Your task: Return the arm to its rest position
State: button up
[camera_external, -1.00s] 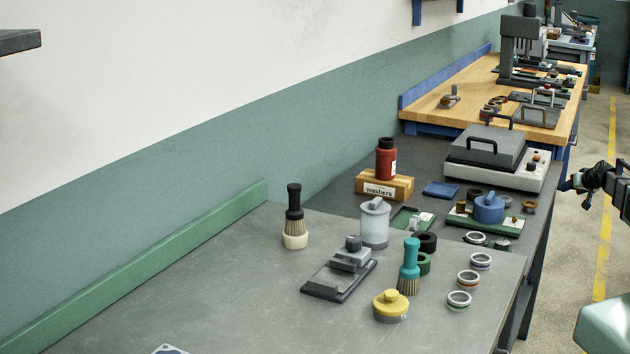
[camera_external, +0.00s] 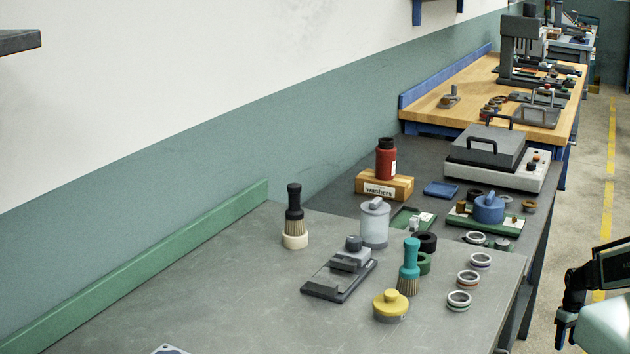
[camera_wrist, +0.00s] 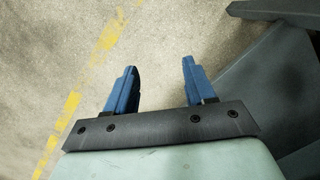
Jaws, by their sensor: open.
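My gripper shows in the wrist view (camera_wrist: 160,85), its two blue fingers spread apart with nothing between them. Below and beyond the fingers is bare concrete floor with a yellow line. In the external view my gripper (camera_external: 567,325) is at the lower right, beside the right edge of the benches and over the floor. It is dark and partly folded against my arm, so its fingertips are hard to make out there.
The grey bench (camera_external: 220,290) holds two brushes, a yellow-lidded pot (camera_external: 390,306), a grey grinder block (camera_external: 340,272) and several rings (camera_external: 459,300). A dark grey surface (camera_wrist: 265,85) lies right of the fingers. The floor aisle (camera_external: 585,220) is clear.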

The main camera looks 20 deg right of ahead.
jog(key=s+a+f+g, duration=0.1)
jog(key=s+a, duration=0.2)
jog(key=s, duration=0.4)
jog(key=s+a+g, duration=0.2)
jog(key=s+a, duration=0.2)
jog(key=s, duration=0.3)
jog(key=s+a+f+m+g, duration=0.1)
jog(key=s+a+g, duration=0.1)
jog(key=s+a, duration=0.2)
jog(key=s, duration=0.3)
jog(key=shift+s+a+f, duration=0.15)
jog(key=shift+s+f, duration=0.2)
